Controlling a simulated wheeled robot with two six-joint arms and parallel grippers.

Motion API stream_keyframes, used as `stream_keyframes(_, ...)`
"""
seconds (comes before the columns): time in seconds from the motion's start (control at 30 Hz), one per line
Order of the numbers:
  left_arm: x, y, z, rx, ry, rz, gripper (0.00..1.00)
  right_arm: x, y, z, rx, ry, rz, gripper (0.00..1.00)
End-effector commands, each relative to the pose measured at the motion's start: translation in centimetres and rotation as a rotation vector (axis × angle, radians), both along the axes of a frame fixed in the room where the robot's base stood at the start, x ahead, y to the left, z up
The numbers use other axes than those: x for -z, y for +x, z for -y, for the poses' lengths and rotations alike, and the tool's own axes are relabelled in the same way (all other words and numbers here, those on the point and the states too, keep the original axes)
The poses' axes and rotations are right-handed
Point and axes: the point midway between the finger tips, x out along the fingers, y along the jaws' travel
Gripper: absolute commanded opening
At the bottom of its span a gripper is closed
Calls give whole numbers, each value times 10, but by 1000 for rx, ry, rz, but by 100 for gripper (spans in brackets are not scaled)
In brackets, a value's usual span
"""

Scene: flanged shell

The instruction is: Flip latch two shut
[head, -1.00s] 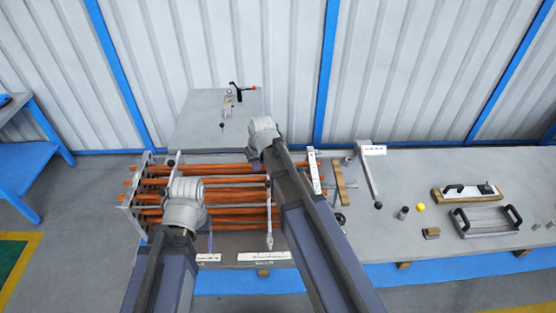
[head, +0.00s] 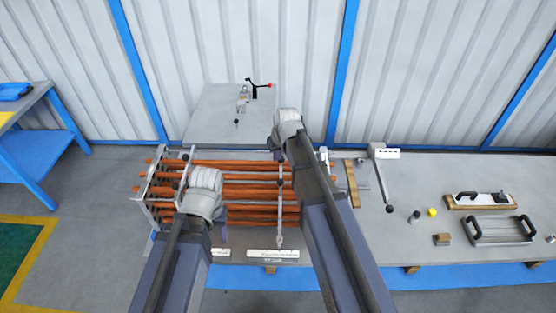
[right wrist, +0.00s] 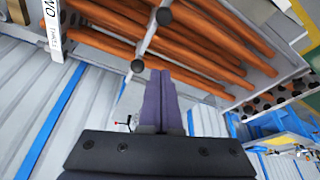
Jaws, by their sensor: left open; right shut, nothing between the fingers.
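A shell holding several orange tubes (head: 245,190) lies on the long bench. Two pale bars with dark knobs cross it: one near the left end (head: 185,165) and one nearer the right (head: 281,225). I cannot tell which is latch two. My right gripper (head: 281,156) is at the shell's far edge, mostly behind its own wrist. In the right wrist view its purple fingers (right wrist: 161,88) are shut and empty, just below a pale rod (right wrist: 150,42) with two black knobs. Contact is unclear. My left gripper (head: 224,234) is open at the shell's near side, largely hidden by its wrist.
To the right are a hinged pale bar (head: 382,175), a yellow ball (head: 432,212), a handled tray (head: 500,230) and a float (head: 482,199). Blue-framed walls stand behind.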

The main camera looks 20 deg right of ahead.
Motion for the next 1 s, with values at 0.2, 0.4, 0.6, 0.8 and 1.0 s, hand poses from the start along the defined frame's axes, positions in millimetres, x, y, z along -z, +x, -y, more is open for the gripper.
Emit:
stream_keyframes(0.2, 32, 0, 0, 5, 0, 1, 60, 32, 10, -1, 0, 0, 0, 0)
stream_keyframes(0.4, 61, 1, 0, 2, 0, 2, 60, 61, 20, -2, 0, 0, 0, 0)
stream_keyframes(0.6, 89, 1, 0, 0, 0, 4, 60, 89, 29, -3, 0, 0, 0, 0)
stream_keyframes(0.8, 82, 1, 0, 0, 0, 4, 60, 82, -6, 0, 0, 0, 0, 0)
stream_keyframes(1.0, 82, 1, 0, 0, 0, 3, 60, 82, -12, 1, -1, 0, 0, 0)
